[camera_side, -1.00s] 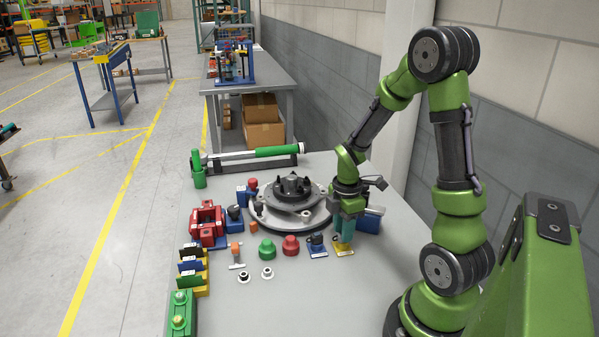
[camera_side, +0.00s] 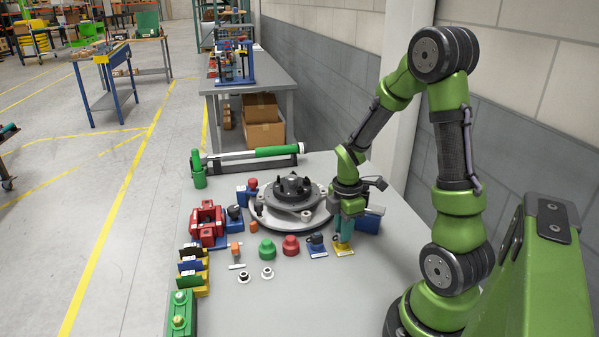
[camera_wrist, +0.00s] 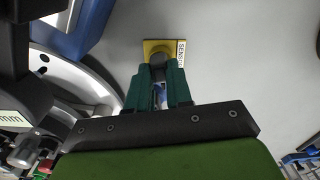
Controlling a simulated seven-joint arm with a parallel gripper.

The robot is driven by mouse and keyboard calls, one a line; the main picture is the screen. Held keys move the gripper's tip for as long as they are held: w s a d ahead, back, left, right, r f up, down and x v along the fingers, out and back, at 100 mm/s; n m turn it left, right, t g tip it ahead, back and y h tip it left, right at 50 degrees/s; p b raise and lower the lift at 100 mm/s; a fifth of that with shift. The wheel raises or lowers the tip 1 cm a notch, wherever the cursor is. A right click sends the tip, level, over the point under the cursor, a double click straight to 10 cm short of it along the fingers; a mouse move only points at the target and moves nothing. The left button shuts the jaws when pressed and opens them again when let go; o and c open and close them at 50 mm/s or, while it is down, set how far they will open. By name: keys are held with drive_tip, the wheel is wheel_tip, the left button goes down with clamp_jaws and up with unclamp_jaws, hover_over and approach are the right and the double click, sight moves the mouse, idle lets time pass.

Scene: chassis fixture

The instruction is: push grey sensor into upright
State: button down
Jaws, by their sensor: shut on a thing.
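The grey sensor (camera_wrist: 157,60) is between the fingertips of my gripper (camera_wrist: 160,72) in the wrist view, over a yellow plate (camera_wrist: 166,44) with a "SENSOR" label. My gripper is shut on it, and the green fingers hide much of it. In the side view my gripper (camera_side: 344,238) points down at the yellow plate (camera_side: 343,251), right of the upright. I cannot tell whether the sensor still touches the plate. The upright (camera_side: 290,215), a round light-grey disc with a dark hub, lies on the table. Part of it shows at the left of the wrist view (camera_wrist: 85,75).
A blue block (camera_side: 368,223) stands close behind my gripper. A small blue plate with a dark part (camera_side: 316,246), a red knob (camera_side: 290,246) and a green knob (camera_side: 267,249) stand to the left. The table front (camera_side: 310,300) is clear.

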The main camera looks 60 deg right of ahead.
drive_tip(key=shift+r, duration=0.15)
drive_tip(key=shift+r, duration=2.3)
drive_tip(key=shift+w+a+f, duration=0.1)
drive_tip(key=shift+w+a, duration=0.05)
drive_tip(key=w+d+r, duration=0.1)
drive_tip(key=w+r, duration=0.5)
drive_tip(key=w, duration=0.5)
drive_tip(key=shift+d+f, duration=0.2)
drive_tip(key=shift+f, duration=2)
drive_tip(key=shift+f, duration=0.15)
drive_tip(key=shift+f, duration=0.45)
